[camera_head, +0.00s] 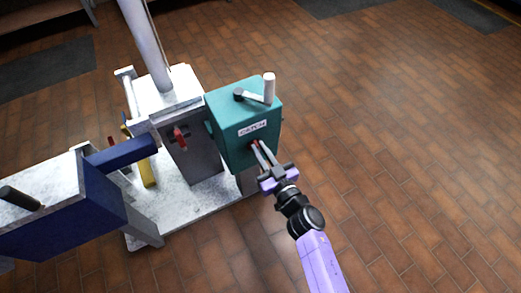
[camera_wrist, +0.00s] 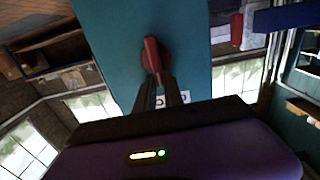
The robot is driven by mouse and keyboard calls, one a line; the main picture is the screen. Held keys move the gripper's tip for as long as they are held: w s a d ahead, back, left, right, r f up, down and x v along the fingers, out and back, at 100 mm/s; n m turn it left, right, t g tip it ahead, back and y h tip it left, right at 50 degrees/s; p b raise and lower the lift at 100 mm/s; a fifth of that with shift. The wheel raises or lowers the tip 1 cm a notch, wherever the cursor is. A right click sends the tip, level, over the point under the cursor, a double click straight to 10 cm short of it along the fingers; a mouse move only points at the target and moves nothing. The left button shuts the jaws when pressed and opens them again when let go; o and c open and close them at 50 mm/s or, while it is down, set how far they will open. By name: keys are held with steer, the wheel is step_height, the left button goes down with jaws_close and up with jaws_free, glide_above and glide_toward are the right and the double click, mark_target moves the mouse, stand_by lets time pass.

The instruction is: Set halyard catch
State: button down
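The teal box (camera_head: 232,125) with a white label reading "CATCH" (camera_head: 253,129) stands at the right end of the pale metal base. A red lever (camera_wrist: 153,58) sticks out of its front face; in the head view only a bit of red shows at my fingertips. My gripper (camera_head: 255,147) reaches the box's front just below the label. In the wrist view its two dark fingers (camera_wrist: 163,84) lie close together, one on each side of the red lever's near end, and appear shut on it. The label is partly hidden behind the fingers there.
A white upright handle (camera_head: 269,87) on a crank stands on the box's top. Left of the box are a grey housing with another red lever (camera_head: 180,138), a pale mast (camera_head: 147,45), a yellow part (camera_head: 147,172) and a dark blue box (camera_head: 65,215). The brick floor at right is clear.

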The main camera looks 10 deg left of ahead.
steer(key=shift+n, duration=0.4)
steer(key=n, duration=0.3)
steer(key=shift+s+a+f+n+b, duration=0.2)
steer(key=shift+s+a+n+b, duration=0.1)
steer(key=shift+a+n, duration=0.1)
steer(key=n, duration=0.1)
steer(key=n+b, duration=0.1)
steer(key=n, duration=0.2)
steer(key=shift+s+a+f, duration=0.25)
steer(key=shift+a+f, duration=0.1)
steer(key=shift+a, duration=0.05)
steer(key=n, duration=0.1)
steer(key=n+b, duration=0.1)
steer(key=n, duration=0.1)
steer(key=f+n+b, duration=0.1)
steer(key=n, duration=0.1)
steer(key=shift+s+a, duration=0.2)
steer(key=shift+a, duration=0.05)
steer(key=shift+f+n+b, duration=0.2)
steer(key=shift+n+b, duration=0.35)
steer(key=shift+n, duration=0.55)
steer(key=shift+f+n+b, duration=0.2)
steer(key=shift+n+b, duration=0.3)
steer(key=shift+n, duration=0.6)
steer(key=c, duration=1.4)
jaws_free()
steer(key=shift+c, duration=0.2)
